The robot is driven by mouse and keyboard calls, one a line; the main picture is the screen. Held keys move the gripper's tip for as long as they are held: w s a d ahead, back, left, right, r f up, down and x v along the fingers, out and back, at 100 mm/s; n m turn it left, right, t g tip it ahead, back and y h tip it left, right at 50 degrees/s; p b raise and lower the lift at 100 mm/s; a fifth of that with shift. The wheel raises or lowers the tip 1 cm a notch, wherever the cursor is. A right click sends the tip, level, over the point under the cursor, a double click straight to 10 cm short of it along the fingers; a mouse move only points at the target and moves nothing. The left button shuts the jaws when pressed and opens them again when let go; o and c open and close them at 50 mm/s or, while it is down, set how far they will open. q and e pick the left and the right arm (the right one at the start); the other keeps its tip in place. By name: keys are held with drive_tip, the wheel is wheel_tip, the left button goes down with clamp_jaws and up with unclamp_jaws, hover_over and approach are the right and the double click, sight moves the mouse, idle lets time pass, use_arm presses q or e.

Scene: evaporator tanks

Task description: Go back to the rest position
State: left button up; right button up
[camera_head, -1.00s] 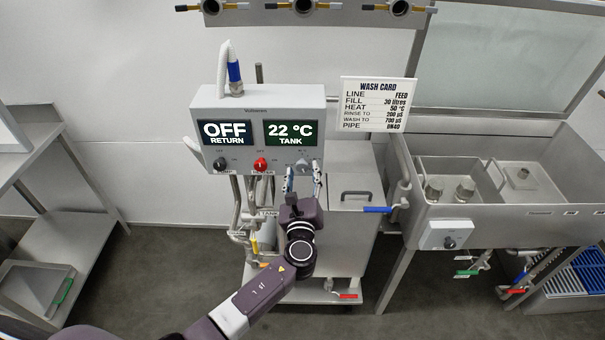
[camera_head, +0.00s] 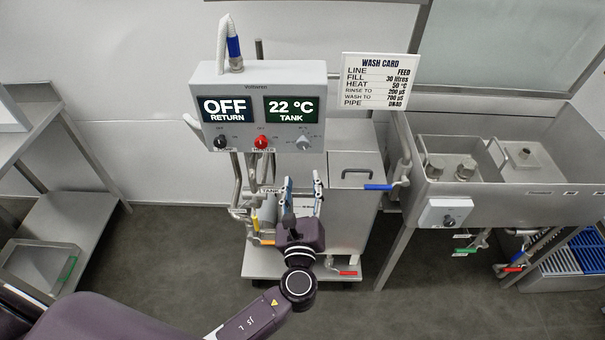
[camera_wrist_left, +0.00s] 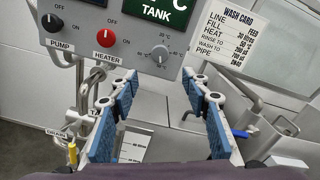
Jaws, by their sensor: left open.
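My left gripper (camera_head: 301,192) is open and empty, its two fingers pointing up in front of the wash unit, below the control box (camera_head: 262,106). In the left wrist view, its blue-padded fingers (camera_wrist_left: 163,100) stand wide apart below the temperature knob (camera_wrist_left: 160,55), touching nothing. The box displays read OFF RETURN and 22 °C TANK. The black pump knob (camera_head: 220,142), the red heater knob (camera_head: 261,142) and the grey temperature knob (camera_head: 303,143) are all clear of the gripper. My right gripper is not in view.
A wash card (camera_head: 376,81) hangs right of the box. A steel sink unit (camera_head: 480,200) with a blue-handled valve (camera_head: 380,187) beside it stands at right. A steel shelf (camera_head: 60,235) is at left. Pipes (camera_head: 240,190) run below the box. Open floor lies in front.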

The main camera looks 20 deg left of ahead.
use_arm(q)
drive_tip(key=shift+s, duration=0.1)
idle(0.4)
drive_tip(key=s+a+f+n+g+h+b, duration=0.1)
drive_tip(key=s+f+n+g, duration=0.25)
drive_tip(key=f, duration=0.85)
drive_tip(key=s+a+f+n+g+h, duration=0.1)
drive_tip(key=s+a+f+n+g, duration=0.3)
drive_tip(key=f, duration=0.8)
drive_tip(key=s+d+f+n+g+h+b, duration=0.15)
drive_tip(key=s+f, duration=0.45)
drive_tip(key=f, duration=0.6)
drive_tip(key=s+a+f+n+g, duration=0.1)
drive_tip(key=s+f+n, duration=0.4)
drive_tip(key=s, duration=0.6)
drive_tip(key=s+a+f+n+g+h+b, duration=0.1)
drive_tip(key=s+f+n+g, duration=0.3)
drive_tip(key=s+f, duration=0.5)
drive_tip(key=s+a+f+n+g, duration=0.1)
drive_tip(key=s+f+n, duration=0.5)
drive_tip(key=s, duration=0.8)
drive_tip(key=shift+a+f+n+g+b, duration=0.35)
drive_tip(key=shift+n+g, duration=0.35)
drive_tip(key=shift+n, duration=0.5)
drive_tip(key=shift+h, duration=0.25)
